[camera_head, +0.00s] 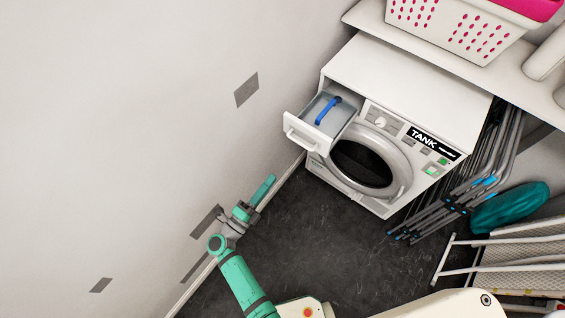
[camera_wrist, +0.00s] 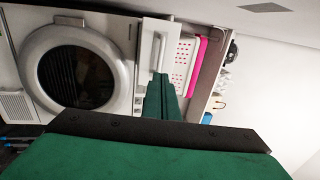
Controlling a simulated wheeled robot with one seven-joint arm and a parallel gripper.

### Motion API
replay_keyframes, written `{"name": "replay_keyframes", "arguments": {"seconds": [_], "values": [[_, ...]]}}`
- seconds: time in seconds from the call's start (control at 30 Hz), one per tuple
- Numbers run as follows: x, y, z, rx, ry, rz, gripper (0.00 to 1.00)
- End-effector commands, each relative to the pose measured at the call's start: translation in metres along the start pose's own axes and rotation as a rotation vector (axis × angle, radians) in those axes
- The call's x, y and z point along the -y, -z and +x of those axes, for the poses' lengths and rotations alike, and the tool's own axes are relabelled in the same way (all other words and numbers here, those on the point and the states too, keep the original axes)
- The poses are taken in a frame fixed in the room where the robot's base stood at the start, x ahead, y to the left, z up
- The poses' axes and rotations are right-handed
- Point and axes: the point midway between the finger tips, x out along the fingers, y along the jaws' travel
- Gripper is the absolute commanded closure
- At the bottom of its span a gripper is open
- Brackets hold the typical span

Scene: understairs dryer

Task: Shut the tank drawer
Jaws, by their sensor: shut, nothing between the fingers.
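The tank drawer (camera_head: 304,133) sticks out of the upper left of the white dryer (camera_head: 410,85). It is open, with a white front and handle, and a grey tank with a blue handle (camera_head: 328,110) lies in it. My gripper (camera_head: 267,184) is shut and empty. It is below and left of the drawer front in the head view, apart from it, near the wall. In the wrist view the shut green fingers (camera_wrist: 161,92) point towards the drawer front (camera_wrist: 153,48); I cannot tell the gap there.
The wall (camera_head: 130,120) runs close along the left of the dryer and my arm. A folded drying rack (camera_head: 455,200) and a teal bag (camera_head: 510,207) stand to the right. A shelf above holds a white and pink basket (camera_head: 455,25). The dark floor (camera_head: 330,245) before the dryer is clear.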

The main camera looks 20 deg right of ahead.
Motion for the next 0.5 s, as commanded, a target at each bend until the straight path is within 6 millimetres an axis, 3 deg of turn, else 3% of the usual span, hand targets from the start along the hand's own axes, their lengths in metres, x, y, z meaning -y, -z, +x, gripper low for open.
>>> {"name": "replay_keyframes", "arguments": {"seconds": [0.5], "values": [[0.001, 0.001, 0.088, -0.002, 0.002, 0.0, 1.0]]}}
